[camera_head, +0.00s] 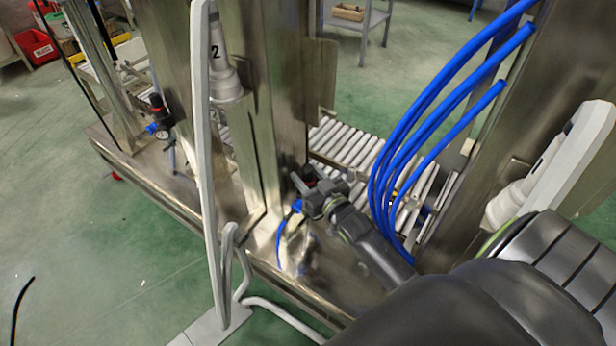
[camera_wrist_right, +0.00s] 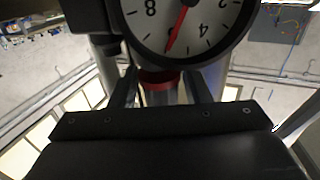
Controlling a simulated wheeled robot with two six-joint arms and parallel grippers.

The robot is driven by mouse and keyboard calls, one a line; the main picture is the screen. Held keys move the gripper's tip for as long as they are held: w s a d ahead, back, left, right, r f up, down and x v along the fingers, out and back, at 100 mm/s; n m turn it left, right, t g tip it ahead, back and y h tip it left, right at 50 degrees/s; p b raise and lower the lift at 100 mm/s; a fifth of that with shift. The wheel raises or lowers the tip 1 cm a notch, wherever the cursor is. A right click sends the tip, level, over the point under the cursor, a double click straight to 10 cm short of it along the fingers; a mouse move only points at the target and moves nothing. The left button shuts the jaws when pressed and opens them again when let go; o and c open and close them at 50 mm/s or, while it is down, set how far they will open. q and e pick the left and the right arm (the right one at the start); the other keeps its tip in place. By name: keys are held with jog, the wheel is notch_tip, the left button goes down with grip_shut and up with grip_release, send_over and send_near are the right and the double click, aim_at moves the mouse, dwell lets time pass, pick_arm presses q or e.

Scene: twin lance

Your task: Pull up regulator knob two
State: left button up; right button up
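My right gripper (camera_head: 312,190) is low between the steel posts, at a small regulator that it mostly hides in the head view. A blue fitting (camera_head: 297,206) shows beside it. In the right wrist view a red-ringed knob (camera_wrist_right: 160,77) stands between the two fingers of my right gripper (camera_wrist_right: 160,85), with narrow gaps on both sides; the fingers look open around it. A round white gauge (camera_wrist_right: 185,22) with a red needle is just beyond the knob. Another regulator (camera_head: 157,112) with a red-and-black knob and gauge stands to the left. My left gripper is not in view.
Blue hoses (camera_head: 425,105) hang to the right of my right gripper. A steel post (camera_head: 268,120) stands close on its left, and a roller conveyor (camera_head: 345,142) lies behind. A pale pole (camera_head: 201,150) rises in front, near a white lance (camera_head: 218,65) marked 2.

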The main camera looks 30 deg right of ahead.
jog(key=shift+f, duration=0.1)
jog(key=shift+s+f, duration=0.1)
jog(key=shift+s, duration=0.4)
pick_arm(q)
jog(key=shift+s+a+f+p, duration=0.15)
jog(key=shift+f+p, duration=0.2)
jog(key=shift+p, duration=0.1)
pick_arm(e)
jog(key=s, duration=1.6)
jog(key=shift+s, duration=0.25)
